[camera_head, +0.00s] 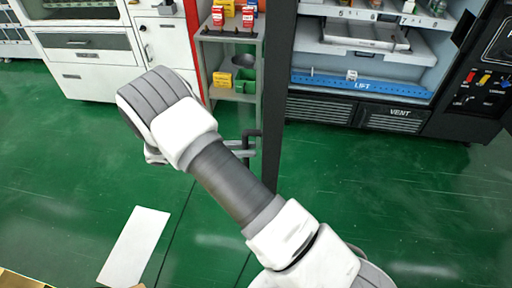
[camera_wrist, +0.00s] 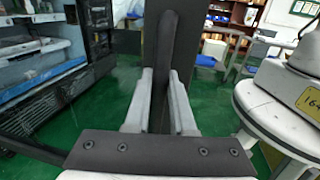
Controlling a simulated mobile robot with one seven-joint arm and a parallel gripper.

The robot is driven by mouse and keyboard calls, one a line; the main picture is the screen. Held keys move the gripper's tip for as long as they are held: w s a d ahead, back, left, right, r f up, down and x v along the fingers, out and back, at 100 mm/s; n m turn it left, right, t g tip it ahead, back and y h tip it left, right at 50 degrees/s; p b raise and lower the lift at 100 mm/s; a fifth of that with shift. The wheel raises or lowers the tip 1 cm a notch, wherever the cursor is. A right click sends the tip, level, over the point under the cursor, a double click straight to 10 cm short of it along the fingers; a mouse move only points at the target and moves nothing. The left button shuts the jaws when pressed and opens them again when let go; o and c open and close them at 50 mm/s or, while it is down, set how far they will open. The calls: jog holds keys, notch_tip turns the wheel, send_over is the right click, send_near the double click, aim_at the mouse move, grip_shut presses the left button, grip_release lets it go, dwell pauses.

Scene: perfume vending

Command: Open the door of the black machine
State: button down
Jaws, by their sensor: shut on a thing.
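The black machine (camera_head: 425,121) stands at the upper right of the head view, with its shelves and blue LIFT strip showing. Its door (camera_head: 279,80) shows as a narrow dark upright panel at the machine's left side, seen nearly edge-on and standing out from the front. A dark handle (camera_head: 252,133) sticks out on the door's left side. My gripper (camera_head: 243,148) is at this handle, partly hidden by my arm. In the wrist view, the fingers of my gripper (camera_wrist: 162,90) are closed on either side of the upright dark handle bar (camera_wrist: 166,50). The machine's interior (camera_wrist: 38,65) shows at the left there.
A grey shelf rack (camera_head: 228,95) with small boxes stands left of the door. White cabinets (camera_head: 95,80) are farther left. A white sheet (camera_head: 134,245) lies on the green floor. In the wrist view, a round white table (camera_wrist: 275,115) is close at the right.

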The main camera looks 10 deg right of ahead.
jog(key=shift+w+a, duration=0.35)
jog(key=shift+a, duration=0.25)
jog(key=c, duration=0.8)
grip_release()
jog(key=shift+o, duration=0.2)
jog(key=shift+a, duration=0.1)
jog(key=w+a+p, duration=0.1)
jog(key=w+a, duration=0.1)
jog(key=a, duration=0.9)
jog(key=shift+a, duration=0.35)
jog(key=shift+s, duration=0.1)
